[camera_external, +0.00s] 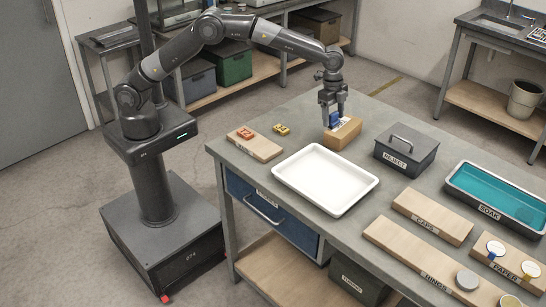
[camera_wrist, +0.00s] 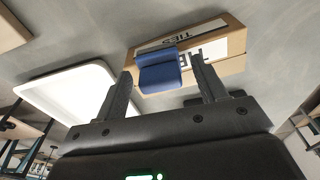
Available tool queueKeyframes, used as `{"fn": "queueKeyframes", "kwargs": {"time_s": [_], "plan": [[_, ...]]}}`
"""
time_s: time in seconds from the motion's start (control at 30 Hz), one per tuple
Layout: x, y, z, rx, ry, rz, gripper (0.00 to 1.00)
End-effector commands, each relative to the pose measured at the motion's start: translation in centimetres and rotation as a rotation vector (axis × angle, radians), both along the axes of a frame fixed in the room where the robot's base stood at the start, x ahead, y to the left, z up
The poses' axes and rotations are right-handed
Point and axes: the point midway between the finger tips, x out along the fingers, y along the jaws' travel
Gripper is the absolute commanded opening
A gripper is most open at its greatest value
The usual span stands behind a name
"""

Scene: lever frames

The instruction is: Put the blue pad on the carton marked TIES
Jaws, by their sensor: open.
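The blue pad (camera_external: 334,119) is at the top of the brown carton (camera_external: 345,136) at the far side of the table. In the wrist view the blue pad (camera_wrist: 165,74) covers part of a white label on the carton (camera_wrist: 232,42); another label there reads TIES upside down. The pad appears to rest on the carton's top. My gripper (camera_external: 333,108) is above the carton, pointing down. In the wrist view my gripper (camera_wrist: 161,70) is open, with one finger on each side of the pad and gaps visible beside it.
A white tray (camera_external: 325,178) lies in front of the carton. A dark REJECT box (camera_external: 406,148) stands to its right, beyond it a teal SOAK tray (camera_external: 500,193). A wooden board (camera_external: 262,148) with orange pieces and a small yellow piece (camera_external: 282,129) lie left.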

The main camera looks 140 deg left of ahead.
Motion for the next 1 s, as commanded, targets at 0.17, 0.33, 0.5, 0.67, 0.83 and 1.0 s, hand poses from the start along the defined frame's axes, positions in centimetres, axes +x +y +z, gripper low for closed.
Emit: {"fn": "queueKeyframes", "kwargs": {"time_s": [0.17, 0.33, 0.5, 0.67, 0.83, 1.0], "plan": [[-0.4, 0.1, 3.5, 0.003, -0.004, 0.0, 0.65], [-0.8, 0.1, 7.2, 0.003, -0.004, 0.0, 0.65], [-1.2, 0.0, 9.9, 0.002, -0.001, 0.0, 0.65], [-1.4, 0.0, 11.2, 0.001, -0.001, 0.0, 0.65], [-1.4, 0.0, 11.4, 0.001, 0.0, 0.0, 0.65], [-1.4, -0.4, 11.8, 0.003, -0.003, -0.001, 0.65]]}}
